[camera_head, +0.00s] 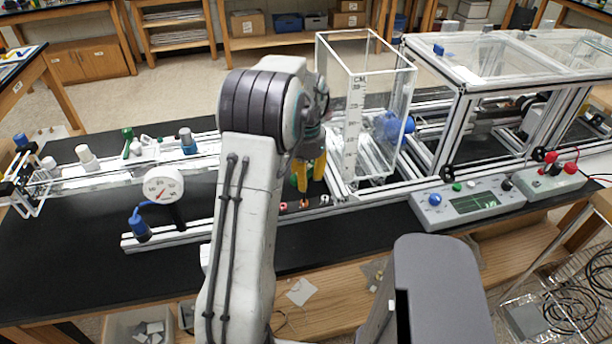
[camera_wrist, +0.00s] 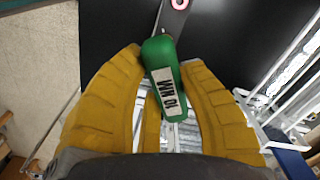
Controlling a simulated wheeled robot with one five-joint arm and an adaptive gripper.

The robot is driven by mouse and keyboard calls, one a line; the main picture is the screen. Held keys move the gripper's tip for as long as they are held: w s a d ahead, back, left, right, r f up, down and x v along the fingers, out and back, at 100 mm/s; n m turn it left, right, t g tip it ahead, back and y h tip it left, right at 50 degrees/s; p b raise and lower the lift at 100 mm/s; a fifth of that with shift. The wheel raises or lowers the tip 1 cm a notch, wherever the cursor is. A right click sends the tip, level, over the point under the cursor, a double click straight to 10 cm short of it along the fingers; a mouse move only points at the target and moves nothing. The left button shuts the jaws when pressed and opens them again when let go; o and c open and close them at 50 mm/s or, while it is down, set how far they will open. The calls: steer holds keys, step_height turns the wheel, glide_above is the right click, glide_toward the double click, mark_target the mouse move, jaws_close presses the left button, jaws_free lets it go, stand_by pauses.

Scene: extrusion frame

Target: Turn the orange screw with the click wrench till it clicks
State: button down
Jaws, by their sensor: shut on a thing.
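The click wrench (camera_wrist: 163,75) has a green handle with a pale label that appears to read "10 NM". My gripper (camera_wrist: 163,58) has its yellow fingers on both sides of this handle and is shut on it. The wrench's grey shaft (camera_wrist: 172,20) points to the top of the wrist view, near a pink-red ring (camera_wrist: 180,3); whether it sits on a screw is unclear. In the head view my gripper (camera_head: 311,172) hangs low over the extrusion frame. Just below it is a small orange screw (camera_head: 305,203), with a red one (camera_head: 283,206) to its left.
A clear tank (camera_head: 362,110) with a scale stands right of my gripper. A dial gauge (camera_head: 163,185) is on the left. A digital meter (camera_head: 470,203) and a box with red knobs (camera_head: 552,178) sit at the front right. The black tabletop (camera_head: 70,265) is bare at front left.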

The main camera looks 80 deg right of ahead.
steer(key=shift+m, duration=0.7)
steer(key=shift+a, duration=0.1)
steer(key=shift+w+f+m, duration=0.1)
steer(key=shift+m, duration=0.7)
steer(key=shift+m, duration=0.7)
